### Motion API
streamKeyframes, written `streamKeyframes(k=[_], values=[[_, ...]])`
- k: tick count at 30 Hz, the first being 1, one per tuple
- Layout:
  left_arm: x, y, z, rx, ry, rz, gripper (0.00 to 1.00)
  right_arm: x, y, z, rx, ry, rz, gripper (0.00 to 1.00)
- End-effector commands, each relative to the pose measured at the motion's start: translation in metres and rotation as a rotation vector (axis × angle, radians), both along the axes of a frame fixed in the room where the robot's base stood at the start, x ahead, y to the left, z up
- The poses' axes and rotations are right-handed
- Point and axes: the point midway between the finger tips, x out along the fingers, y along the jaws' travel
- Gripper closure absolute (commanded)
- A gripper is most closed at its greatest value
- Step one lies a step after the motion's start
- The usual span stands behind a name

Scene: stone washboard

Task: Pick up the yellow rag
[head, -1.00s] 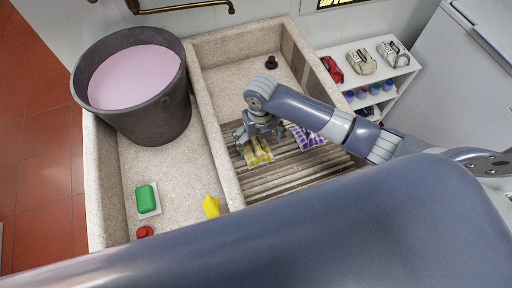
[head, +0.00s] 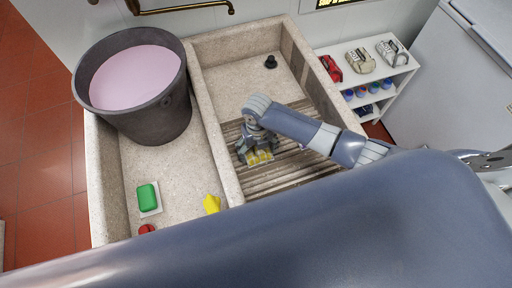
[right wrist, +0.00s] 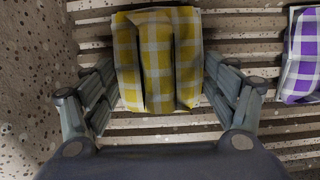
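The yellow checked rag (head: 260,157) lies folded on the ribbed stone washboard (head: 300,172). In the right wrist view the yellow rag (right wrist: 158,60) is in the middle, between the fingers. My right gripper (head: 258,152) is low over the rag, its fingers spread to either side. In the right wrist view my right gripper (right wrist: 162,75) is open, with the fingertips close beside the rag's left and right edges; whether they touch it I cannot tell. My left gripper is not in view.
A purple checked rag (right wrist: 303,60) lies to the right, mostly hidden by my arm in the head view. The left basin holds a bucket (head: 140,85) of pinkish liquid, green soap (head: 148,196), a yellow object (head: 212,204) and a red stopper (head: 147,229). A shelf (head: 385,97) stands right.

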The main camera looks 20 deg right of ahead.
Motion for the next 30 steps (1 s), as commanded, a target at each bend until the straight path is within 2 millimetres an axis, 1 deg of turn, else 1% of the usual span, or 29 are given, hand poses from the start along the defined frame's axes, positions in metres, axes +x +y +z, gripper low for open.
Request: streamKeyframes(k=[1,2,3,11,14,17,20,27,30], values=[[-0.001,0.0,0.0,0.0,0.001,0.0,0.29,0.0,0.0,0.0,0.0,0.0,0.0,0.44],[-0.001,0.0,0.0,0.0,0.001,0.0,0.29,0.0,0.0,0.0,0.0,0.0,0.0,0.51],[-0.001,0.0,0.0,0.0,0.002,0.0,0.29,0.0,0.0,0.0,0.0,0.0,0.0,0.55],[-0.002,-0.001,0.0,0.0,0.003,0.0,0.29,0.0,0.0,0.0,0.0,0.0,0.0,0.55],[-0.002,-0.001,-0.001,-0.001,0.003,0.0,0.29,0.001,0.0,0.003,0.0,-0.001,0.001,0.55],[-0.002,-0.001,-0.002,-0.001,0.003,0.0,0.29,0.002,0.0,0.013,0.001,-0.004,0.002,0.55],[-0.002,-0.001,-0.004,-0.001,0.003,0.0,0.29,0.002,0.0,0.028,0.0,-0.005,0.002,0.55],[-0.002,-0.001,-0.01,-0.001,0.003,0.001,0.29,0.001,0.0,0.073,0.001,-0.004,0.002,0.55],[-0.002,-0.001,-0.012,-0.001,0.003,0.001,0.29,0.001,0.0,0.087,0.001,-0.004,0.001,0.55]])
